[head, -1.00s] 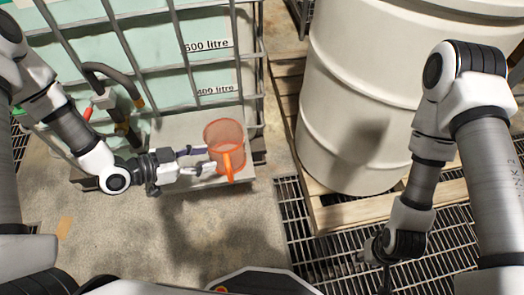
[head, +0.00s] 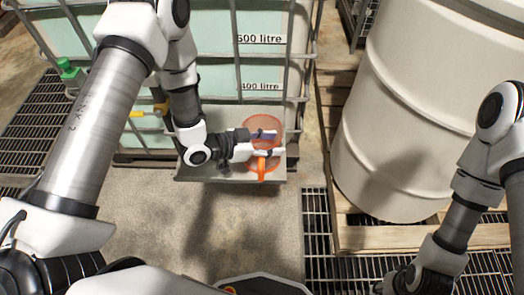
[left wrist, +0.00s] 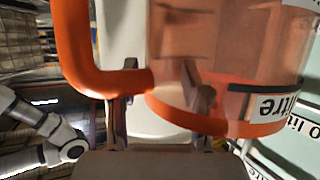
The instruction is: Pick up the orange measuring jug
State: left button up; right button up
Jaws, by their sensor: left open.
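The orange see-through measuring jug (head: 262,124) stands on the grey ledge (head: 205,175) at the front of the caged tank, its handle facing me. My left gripper (head: 264,144) is open and reaches in from the left at the jug, its fingers overlapping the jug's body in the head view. In the left wrist view the jug (left wrist: 225,60) fills the top right. One finger of the gripper (left wrist: 158,105) is beside the handle's joint, the other shows against the jug's wall. I cannot tell whether they touch it.
The tank's metal cage (head: 240,70) stands right behind the jug. A large cream drum (head: 400,120) sits on a wooden pallet (head: 385,235) to the right. Bare concrete floor (head: 250,220) and grating (head: 316,215) lie in front.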

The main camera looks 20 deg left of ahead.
pick_arm(q)
jog(key=shift+w+d+f, duration=0.2)
jog(key=shift+w+d, duration=0.1)
jog(key=shift+d, duration=0.15)
jog(key=shift+a, duration=0.1)
jog(key=c, duration=0.3)
grip_shut()
jog(key=shift+r, duration=0.15)
